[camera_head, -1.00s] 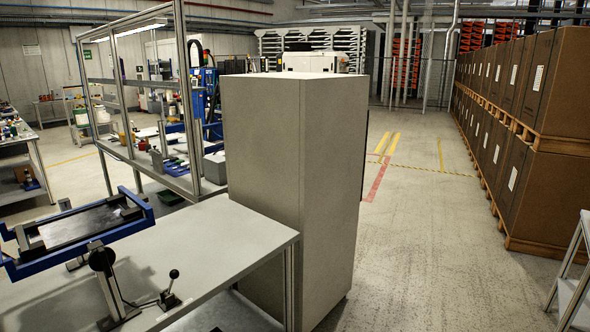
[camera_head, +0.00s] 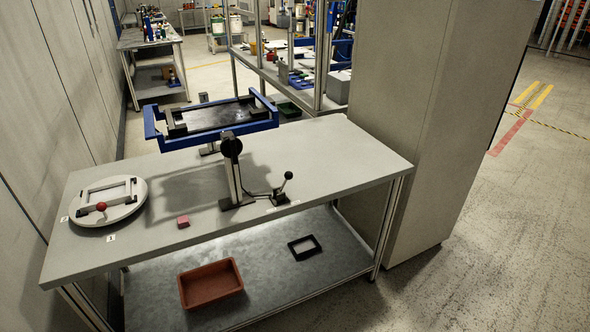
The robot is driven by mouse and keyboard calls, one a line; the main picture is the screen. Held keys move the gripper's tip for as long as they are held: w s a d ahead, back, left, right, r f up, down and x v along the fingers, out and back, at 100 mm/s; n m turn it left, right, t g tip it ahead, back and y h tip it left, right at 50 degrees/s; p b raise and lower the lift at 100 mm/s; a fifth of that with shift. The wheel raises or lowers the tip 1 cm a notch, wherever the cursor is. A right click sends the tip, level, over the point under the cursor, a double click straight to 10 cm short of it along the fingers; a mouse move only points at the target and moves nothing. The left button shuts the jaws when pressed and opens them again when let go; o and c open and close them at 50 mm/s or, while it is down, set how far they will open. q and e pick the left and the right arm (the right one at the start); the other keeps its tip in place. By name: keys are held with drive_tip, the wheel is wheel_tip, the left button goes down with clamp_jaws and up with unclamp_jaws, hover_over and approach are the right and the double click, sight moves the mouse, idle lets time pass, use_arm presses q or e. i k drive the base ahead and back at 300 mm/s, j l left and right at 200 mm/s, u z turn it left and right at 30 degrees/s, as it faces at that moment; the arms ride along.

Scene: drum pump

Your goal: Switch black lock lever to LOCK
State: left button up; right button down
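A black lever (camera_head: 285,186) with a ball knob stands on a small black base on the grey table, right of the middle post. It looks nearly upright, leaning slightly right. A cable runs from its base to the post (camera_head: 234,172) that carries a blue-framed tray (camera_head: 208,118). A small pale label lies on the table beside the lever base; its text is too small to read. Neither of my grippers shows in this view.
The table (camera_head: 338,150) also bears a white round plate (camera_head: 107,200) with a red knob and a small pinkish block (camera_head: 183,221). A red-brown bin (camera_head: 211,285) and a black frame (camera_head: 304,247) lie on the lower shelf. A tall grey cabinet (camera_head: 430,120) stands to the right.

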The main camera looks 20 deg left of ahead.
sight(289, 175)
drive_tip(key=i+l+z, duration=0.2)
drive_tip(key=i+z, duration=0.25)
drive_tip(key=i, duration=0.65)
drive_tip(key=i+j+z, duration=0.15)
drive_tip(key=i+z, duration=0.35)
drive_tip(key=i, duration=0.55)
drive_tip(key=i+u, duration=0.4)
drive_tip(key=i+l+u, duration=0.2)
drive_tip(key=u, duration=0.2)
drive_tip(key=i+l+u, duration=0.4)
drive_tip(key=i+u, duration=0.2)
drive_tip(key=u, duration=0.25)
drive_tip(key=i+l+u, duration=0.15)
drive_tip(key=u, duration=0.25)
drive_tip(key=i+l+u, duration=0.15)
drive_tip(key=u, duration=0.3)
drive_tip(key=i+l+u, duration=0.25)
drive_tip(key=u, duration=0.2)
drive_tip(key=i+l+u, duration=0.1)
drive_tip(key=l+u, duration=0.15)
drive_tip(key=u, duration=0.15)
